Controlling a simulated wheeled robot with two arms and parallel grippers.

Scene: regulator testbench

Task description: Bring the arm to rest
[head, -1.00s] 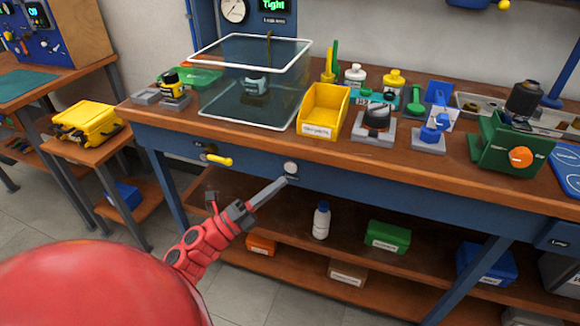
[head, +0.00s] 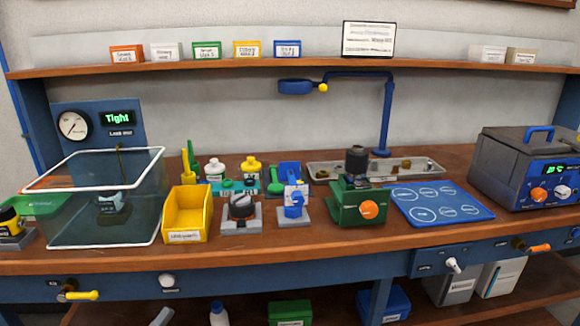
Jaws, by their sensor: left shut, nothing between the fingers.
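Only the grey fingertips of my left gripper (head: 162,316) show, at the bottom edge of the head view. They are shut and empty, in front of the bench and below the round white knob (head: 167,280) on its blue front rail. There is a visible gap between the fingertips and the knob. The rest of my left arm is out of the picture. My right gripper is not in view.
On the workbench (head: 330,244) stand a clear tank (head: 105,205), a yellow bin (head: 187,212), a green vise-like fixture (head: 357,205), a blue mat (head: 440,204) and a grey-blue machine (head: 525,165). Yellow (head: 80,295) and orange (head: 538,248) handles stick out in front.

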